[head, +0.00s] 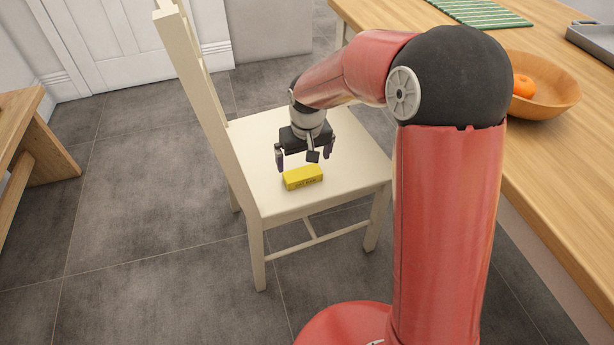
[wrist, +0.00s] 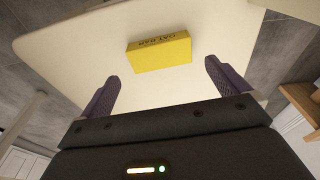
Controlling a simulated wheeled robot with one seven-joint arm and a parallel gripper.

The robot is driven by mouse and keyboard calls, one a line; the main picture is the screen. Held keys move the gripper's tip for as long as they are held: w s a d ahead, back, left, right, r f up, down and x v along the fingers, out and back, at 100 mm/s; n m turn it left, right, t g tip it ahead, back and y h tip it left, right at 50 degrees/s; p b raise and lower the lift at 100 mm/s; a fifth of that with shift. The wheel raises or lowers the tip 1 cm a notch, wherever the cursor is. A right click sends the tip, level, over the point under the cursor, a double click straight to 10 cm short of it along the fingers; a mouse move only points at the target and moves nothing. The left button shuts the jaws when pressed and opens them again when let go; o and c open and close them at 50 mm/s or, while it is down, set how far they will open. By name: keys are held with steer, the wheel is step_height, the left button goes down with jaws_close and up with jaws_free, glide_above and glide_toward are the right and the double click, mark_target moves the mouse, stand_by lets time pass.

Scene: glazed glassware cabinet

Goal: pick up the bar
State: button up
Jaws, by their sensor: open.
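The bar (head: 303,178) is a small yellow box with dark lettering, lying on the seat of a cream chair (head: 350,165). In the wrist view the bar (wrist: 160,54) lies ahead of the fingertips, roughly centred between them, with "OAT BAR" on one side face. My gripper (head: 304,160) is over the chair seat, just above and beside the bar, pointing down. In the wrist view my gripper (wrist: 162,76) shows its two dark fingers spread wide with nothing between them. The bar appears apart from both fingers.
The chair's tall back (head: 205,100) rises to the left of my gripper. A wooden table (head: 560,170) stands on the right, with a bowl (head: 555,98) holding an orange (head: 523,85), a green striped mat (head: 480,12) and a grey tray (head: 592,42). A wooden bench (head: 22,130) stands at the left.

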mark_target(302, 173)
steer(key=f, duration=0.4)
steer(key=w+f, duration=0.1)
steer(key=f, duration=0.1)
steer(key=shift+a, duration=0.2)
steer(key=c, duration=0.7)
steer(key=shift+r, duration=0.1)
